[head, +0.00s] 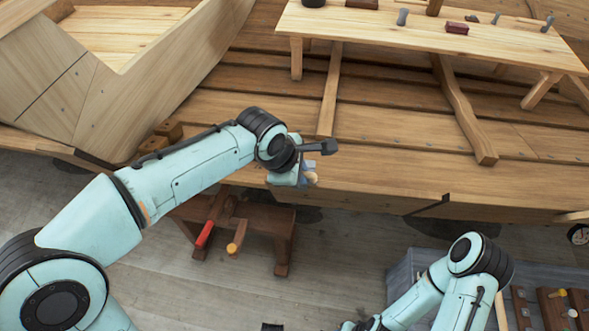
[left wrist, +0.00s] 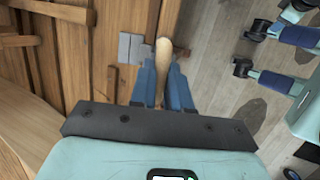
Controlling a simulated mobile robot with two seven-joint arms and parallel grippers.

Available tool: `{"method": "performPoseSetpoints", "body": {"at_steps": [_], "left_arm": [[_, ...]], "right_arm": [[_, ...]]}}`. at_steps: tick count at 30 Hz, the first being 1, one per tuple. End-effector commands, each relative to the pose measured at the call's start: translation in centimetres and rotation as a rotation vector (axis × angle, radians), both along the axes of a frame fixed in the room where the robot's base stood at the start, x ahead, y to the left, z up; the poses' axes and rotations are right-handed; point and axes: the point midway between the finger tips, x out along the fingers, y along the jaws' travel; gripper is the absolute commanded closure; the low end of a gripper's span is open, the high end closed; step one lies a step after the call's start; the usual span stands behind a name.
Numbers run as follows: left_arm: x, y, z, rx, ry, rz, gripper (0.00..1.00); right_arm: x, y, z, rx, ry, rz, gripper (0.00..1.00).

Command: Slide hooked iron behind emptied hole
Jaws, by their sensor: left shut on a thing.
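My left gripper (head: 306,178) is at the edge of the hull planking (head: 390,185). In the left wrist view its blue fingers (left wrist: 163,85) are shut on a pale wooden handle (left wrist: 163,55). A grey metal head (left wrist: 130,48) shows beside the handle, close to the planks; I take this tool to be the hooked iron. I cannot tell whether the metal touches the wood. In the head view the tool is mostly hidden by my wrist. I cannot make out the emptied hole.
A plank bench (head: 430,35) with small tools stands above the hull planks. Below my left gripper is a low brown stool (head: 270,222) with a red-handled tool (head: 205,234) and a wooden-handled one (head: 237,238). A grey crate (head: 400,280) stands at lower right. Floor between is clear.

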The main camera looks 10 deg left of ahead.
Motion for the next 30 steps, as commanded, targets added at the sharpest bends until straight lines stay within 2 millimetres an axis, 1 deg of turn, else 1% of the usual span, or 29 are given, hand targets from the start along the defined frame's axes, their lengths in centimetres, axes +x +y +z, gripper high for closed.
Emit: {"method": "performPoseSetpoints", "body": {"at_steps": [8,11,30], "left_arm": [[0.0,-0.2,0.0,-0.002,0.000,-0.002,1.00],[-0.1,-0.5,0.0,-0.002,0.000,-0.003,1.00],[0.0,-5.0,0.1,-0.002,0.000,-0.004,1.00]], "right_arm": [[0.0,0.0,0.0,0.000,0.000,0.000,0.48],[0.0,0.0,0.0,0.000,0.000,0.000,0.48],[0.2,0.0,0.4,0.000,-0.002,0.000,0.48]]}}
